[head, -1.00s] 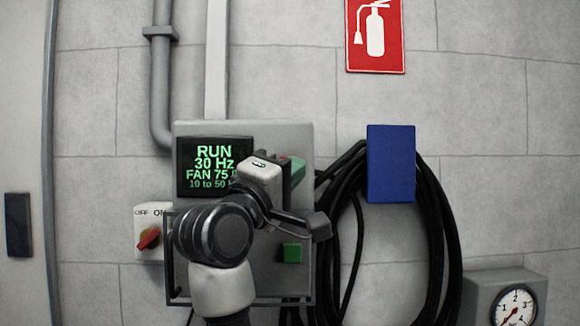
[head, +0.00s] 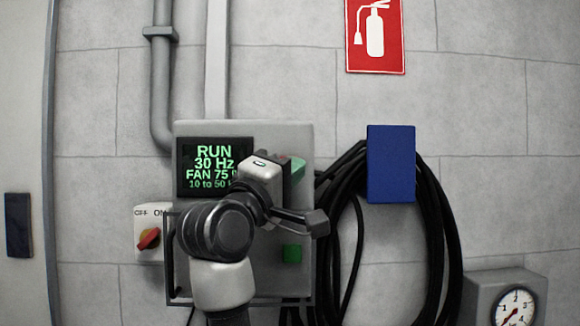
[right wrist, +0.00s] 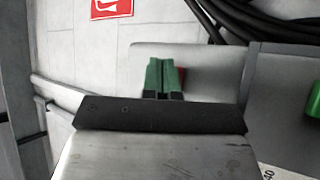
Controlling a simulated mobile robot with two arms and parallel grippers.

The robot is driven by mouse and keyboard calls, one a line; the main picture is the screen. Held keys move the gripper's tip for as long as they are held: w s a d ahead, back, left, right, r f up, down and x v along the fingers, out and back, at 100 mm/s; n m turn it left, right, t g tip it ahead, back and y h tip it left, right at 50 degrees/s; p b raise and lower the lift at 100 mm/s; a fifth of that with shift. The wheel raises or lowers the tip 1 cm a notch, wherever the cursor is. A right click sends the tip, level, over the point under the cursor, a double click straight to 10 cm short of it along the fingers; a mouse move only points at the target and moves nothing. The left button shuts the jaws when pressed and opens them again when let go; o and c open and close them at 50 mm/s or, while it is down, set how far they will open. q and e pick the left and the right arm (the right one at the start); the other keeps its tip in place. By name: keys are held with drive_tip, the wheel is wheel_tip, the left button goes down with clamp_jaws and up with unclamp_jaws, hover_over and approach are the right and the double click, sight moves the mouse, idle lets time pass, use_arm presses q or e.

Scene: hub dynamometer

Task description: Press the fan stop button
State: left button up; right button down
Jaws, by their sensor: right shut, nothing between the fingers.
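The grey control box (head: 240,285) is on the wall, mostly behind my right arm in the head view. My right gripper (head: 298,167) is at the box's upper right, its green fingertips pointing toward the box. In the right wrist view the green fingers (right wrist: 164,78) are shut together and empty. A red part (right wrist: 184,74), likely the stop button, shows just beside and behind the fingertips, partly hidden by them. I cannot tell whether they touch it. A green button (head: 291,253) sits lower on the box. My left gripper is not in view.
Black hoses (head: 440,230) hang on a blue holder (head: 391,164) to the right. A gauge (head: 515,308) is at lower right.

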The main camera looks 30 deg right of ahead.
drive_tip(key=shift+w, duration=0.1)
idle(0.4)
drive_tip(key=shift+s+a+b, duration=0.35)
drive_tip(key=shift+s+b, duration=0.05)
drive_tip(key=shift+s, duration=0.1)
drive_tip(key=shift+s, duration=0.1)
drive_tip(key=shift+s+a+b, duration=0.4)
drive_tip(key=shift+s+a, duration=0.1)
drive_tip(key=shift+s, duration=0.35)
drive_tip(key=shift+s+a+b, duration=0.35)
drive_tip(key=shift+s+a, duration=0.2)
drive_tip(key=shift+s, duration=0.25)
drive_tip(key=shift+s+a+b, duration=0.4)
drive_tip(key=shift+s+a, duration=0.1)
drive_tip(key=shift+s, duration=0.35)
